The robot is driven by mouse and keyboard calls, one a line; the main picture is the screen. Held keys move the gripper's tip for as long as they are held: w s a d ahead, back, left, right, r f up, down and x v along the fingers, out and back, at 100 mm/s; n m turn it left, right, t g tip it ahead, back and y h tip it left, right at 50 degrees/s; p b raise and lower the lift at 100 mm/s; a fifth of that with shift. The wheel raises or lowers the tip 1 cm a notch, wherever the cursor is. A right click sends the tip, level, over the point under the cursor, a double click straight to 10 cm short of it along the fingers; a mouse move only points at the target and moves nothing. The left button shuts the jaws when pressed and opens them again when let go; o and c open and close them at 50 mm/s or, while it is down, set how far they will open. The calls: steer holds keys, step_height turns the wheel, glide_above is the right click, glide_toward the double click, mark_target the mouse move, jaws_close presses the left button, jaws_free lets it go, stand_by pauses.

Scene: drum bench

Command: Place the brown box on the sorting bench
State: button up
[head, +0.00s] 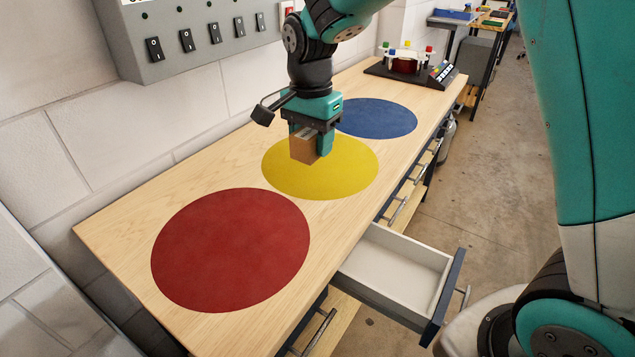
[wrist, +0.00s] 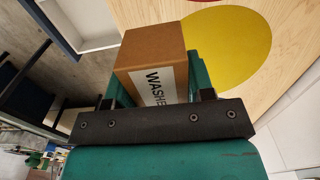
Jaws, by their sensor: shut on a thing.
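The brown box (head: 303,148) is a small cardboard cube with a white label whose visible letters read "WASHE". It also shows in the wrist view (wrist: 152,50). My gripper (head: 314,138) is shut on it, with the fingers on its sides. In the head view the box appears over the yellow circle (head: 345,180) on the wooden bench (head: 120,228). In the wrist view the yellow circle (wrist: 240,50) lies beside and beyond the box. I cannot tell whether the box's underside touches the bench top.
A red circle (head: 230,250) and a blue circle (head: 378,118) lie flat on the bench, both bare. An open, empty drawer (head: 395,265) juts out at the front. A switch panel (head: 190,35) hangs on the wall behind. A device with coloured buttons (head: 410,66) stands at the far end.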

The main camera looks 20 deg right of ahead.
mark_target(313, 218)
step_height(313, 218, down, 17)
steer(key=shift+f+p, duration=0.2)
steer(key=shift+p, duration=0.45)
steer(key=shift+f, duration=0.15)
steer(key=o, duration=1)
steer(key=shift+c, duration=0.2)
step_height(313, 218, up, 12)
steer(key=b, duration=0.2)
steer(key=s+a+r+n+y, duration=0.2)
steer(key=s+r+n, duration=0.3)
steer(key=s+n, duration=0.4)
steer(key=s+a+r+n+y, duration=0.2)
steer(key=s+r+n, duration=0.4)
steer(key=s, duration=1)
steer(key=a+n, duration=0.1)
steer(key=n, duration=0.2)
steer(key=shift+s+r, duration=0.2)
steer(key=shift+s, duration=0.1)
